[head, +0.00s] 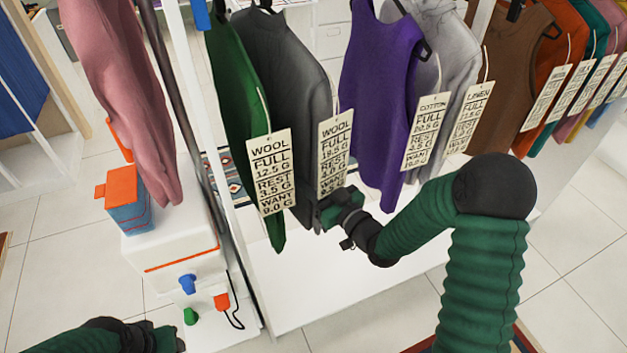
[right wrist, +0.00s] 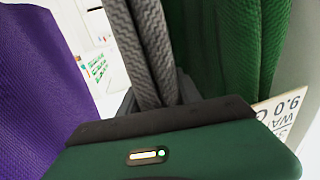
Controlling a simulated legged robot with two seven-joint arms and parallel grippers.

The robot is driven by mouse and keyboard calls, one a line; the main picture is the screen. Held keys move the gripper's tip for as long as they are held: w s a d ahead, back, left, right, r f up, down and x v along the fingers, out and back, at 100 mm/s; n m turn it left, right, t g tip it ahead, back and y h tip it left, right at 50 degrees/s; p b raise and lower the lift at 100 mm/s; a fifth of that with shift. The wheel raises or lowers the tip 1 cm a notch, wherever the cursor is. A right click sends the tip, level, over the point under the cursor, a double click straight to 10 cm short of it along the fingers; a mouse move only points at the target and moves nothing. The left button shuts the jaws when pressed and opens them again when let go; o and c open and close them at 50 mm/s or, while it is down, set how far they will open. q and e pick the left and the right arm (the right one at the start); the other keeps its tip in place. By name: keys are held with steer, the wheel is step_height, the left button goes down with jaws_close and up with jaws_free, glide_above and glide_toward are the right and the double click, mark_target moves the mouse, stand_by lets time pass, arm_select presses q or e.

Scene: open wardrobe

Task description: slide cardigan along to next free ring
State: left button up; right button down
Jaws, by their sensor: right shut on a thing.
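Several garments hang in a row in the head view, each with a paper tag. A dark grey wool garment (head: 285,75) hangs between a green one (head: 235,80) and a purple one (head: 377,85). My right gripper (head: 318,214) is shut on the lower edge of the dark grey garment. In the right wrist view, grey knit fabric (right wrist: 150,45) rises folded from between the fingers. Which garment is the cardigan, I cannot tell. The rings are out of view. My left gripper (head: 168,341) is at the bottom left edge, away from the garments; its jaws are unclear.
Light grey (head: 445,50), brown (head: 510,70) and orange (head: 560,75) garments hang further right. A white post (head: 222,170) stands left of the green garment. A pink garment (head: 120,90) hangs left, above a white unit (head: 172,250) with coloured knobs. White and green shapes crowd near the gripper.

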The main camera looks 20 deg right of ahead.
steer(key=shift+d+f, duration=0.1)
steer(key=shift+d, duration=0.05)
steer(key=shift+d, duration=0.3)
steer(key=shift+d, duration=0.15)
steer(key=shift+d, duration=0.8)
steer(key=shift+d, duration=0.25)
steer(key=shift+d, duration=0.65)
